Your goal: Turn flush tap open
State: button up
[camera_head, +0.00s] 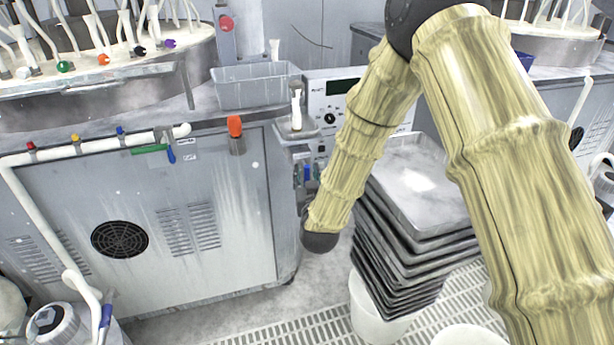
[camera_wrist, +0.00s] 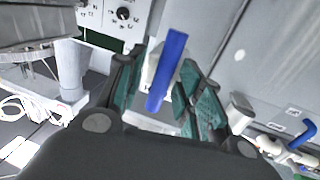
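A blue lever handle (camera_wrist: 167,70) lies between the two fingers of my gripper (camera_wrist: 163,64) in the wrist view, with a pale valve body behind it. The fingers have teal pads and stand apart, with visible gaps beside the lever. I cannot tell whether either pad touches it. In the head view the blue handle (camera_head: 307,173) shows small at the cabinet's right end, beside my arm. My gripper is small and largely hidden there. The task's tap is probably this blue-handled one, but no label is readable.
A white pipe (camera_head: 100,145) with small coloured taps runs along the cabinet front (camera_head: 150,220). A stack of metal trays (camera_head: 415,190) stands close right of my forearm. A grey bin (camera_head: 255,87) sits on the counter.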

grip_shut()
dwell(0.5)
jog(key=m, duration=0.4)
jog(key=shift+s+a+r+g+p, duration=0.1)
jog(key=shift+a+g+p, duration=0.2)
jog(key=shift+a+g, duration=0.1)
jog(key=shift+s+a+r+m+g+y+b, duration=0.15)
jog(key=shift+r+m+g+y+b, duration=0.25)
jog(key=shift+m, duration=1.55)
jog(key=shift+a+r+m+g+y+b, duration=0.2)
jog(key=shift+m+y, duration=0.25)
jog(key=shift+m, duration=1.55)
jog(key=shift+s+a+r+m+g+y+b, duration=0.1)
jog(key=shift+a+r+m+g+y+b, duration=0.25)
jog(key=shift+m, duration=1.6)
jog(key=shift+d+f, duration=0.1)
jog(key=shift+d, duration=0.05)
